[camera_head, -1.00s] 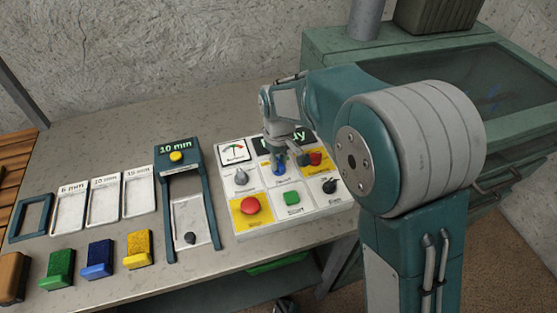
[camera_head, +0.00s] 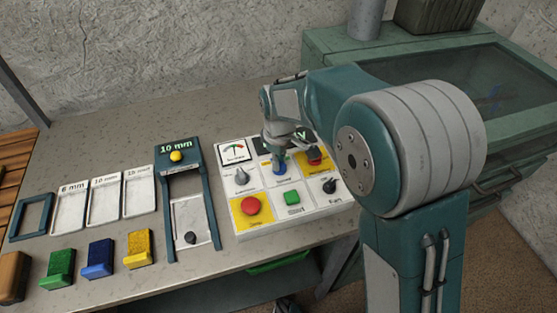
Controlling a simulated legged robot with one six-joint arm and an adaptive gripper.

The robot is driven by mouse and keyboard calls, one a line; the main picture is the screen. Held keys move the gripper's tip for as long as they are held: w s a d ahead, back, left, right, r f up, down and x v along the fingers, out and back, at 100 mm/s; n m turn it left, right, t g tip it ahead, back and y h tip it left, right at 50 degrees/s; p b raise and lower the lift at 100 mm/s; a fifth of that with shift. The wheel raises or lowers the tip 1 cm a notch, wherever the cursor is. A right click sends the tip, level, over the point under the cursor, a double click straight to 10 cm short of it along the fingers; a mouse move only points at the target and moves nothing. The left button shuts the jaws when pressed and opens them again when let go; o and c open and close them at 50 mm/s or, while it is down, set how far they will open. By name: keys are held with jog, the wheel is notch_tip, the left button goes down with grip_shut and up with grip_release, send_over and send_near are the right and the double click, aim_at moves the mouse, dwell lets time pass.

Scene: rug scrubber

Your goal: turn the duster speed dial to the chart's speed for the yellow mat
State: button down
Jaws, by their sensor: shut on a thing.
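The control panel (camera_head: 263,213) lies on the bench in the middle of the view. Its blue dial (camera_head: 279,169), in the upper middle cell labelled Speed, is partly hidden by my gripper (camera_head: 280,164). My gripper points down from above and is shut on the blue dial. The dial's pointer and scale cannot be read. The yellow mat (camera_head: 138,249) stands at the front of the bench, right of the blue one. No speed chart can be made out in this view.
The panel also has a grey knob (camera_head: 241,176), a red button (camera_head: 251,206), a green button (camera_head: 292,197) and a black Fan knob (camera_head: 330,186). A gauge frame (camera_head: 165,205) reading 10 mm stands left of the panel. Labelled trays (camera_head: 104,200) lie further left.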

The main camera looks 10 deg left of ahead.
jog(key=shift+s+f, duration=0.1)
jog(key=shift+f, duration=0.05)
jog(key=c, duration=0.6)
grip_release()
notch_tip(320, 180, up, 12)
